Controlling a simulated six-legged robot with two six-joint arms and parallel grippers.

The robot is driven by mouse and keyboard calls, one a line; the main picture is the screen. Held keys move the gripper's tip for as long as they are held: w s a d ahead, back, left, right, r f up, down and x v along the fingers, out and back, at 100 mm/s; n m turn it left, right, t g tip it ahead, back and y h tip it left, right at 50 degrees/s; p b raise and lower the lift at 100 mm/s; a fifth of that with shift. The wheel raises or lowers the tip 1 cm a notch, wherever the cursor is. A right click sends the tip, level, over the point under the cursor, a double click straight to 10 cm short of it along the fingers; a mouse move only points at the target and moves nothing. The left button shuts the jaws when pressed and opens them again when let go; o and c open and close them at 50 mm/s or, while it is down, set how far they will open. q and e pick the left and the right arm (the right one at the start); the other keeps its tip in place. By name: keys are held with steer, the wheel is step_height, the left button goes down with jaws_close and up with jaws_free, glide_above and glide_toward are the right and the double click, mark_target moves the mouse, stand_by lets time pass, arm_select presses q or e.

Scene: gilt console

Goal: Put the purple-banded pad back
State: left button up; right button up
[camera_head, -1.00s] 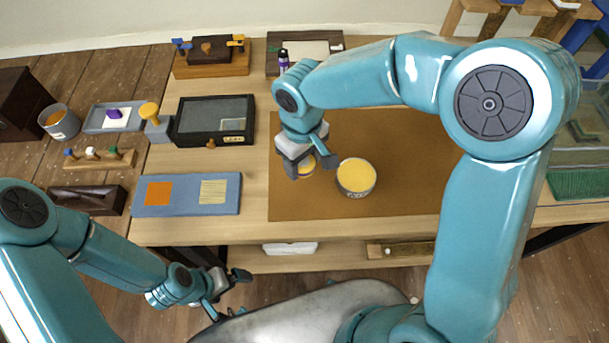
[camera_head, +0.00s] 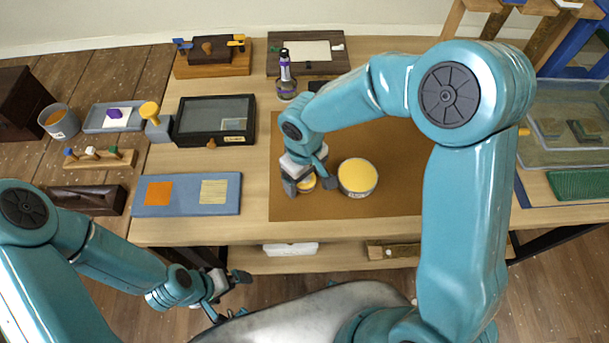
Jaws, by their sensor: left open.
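A small round yellow-topped piece (camera_head: 307,183) sits between the fingers of my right gripper (camera_head: 309,185), low over the brown mat (camera_head: 390,205). The fingers hide its sides, so I cannot tell whether it has a purple band. A larger round tub with a yellow top (camera_head: 357,176) stands just right of it. A purple piece (camera_head: 114,113) lies on a white card in a grey tray (camera_head: 93,119). My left gripper (camera_head: 227,285) is open and empty, in front of the table.
A blue board with orange and striped squares (camera_head: 187,194) lies at the front left. Behind it are a dark glazed box (camera_head: 215,118) and a yellow knob on a grey block (camera_head: 150,110). Clear bins (camera_head: 570,110) stand at the right. The mat's front is clear.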

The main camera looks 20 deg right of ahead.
steer(key=shift+r, duration=0.1)
steer(key=shift+r, duration=0.55)
step_height(320, 180, up, 11)
steer(key=shift+p, duration=0.4)
steer(key=shift+r, duration=0.1)
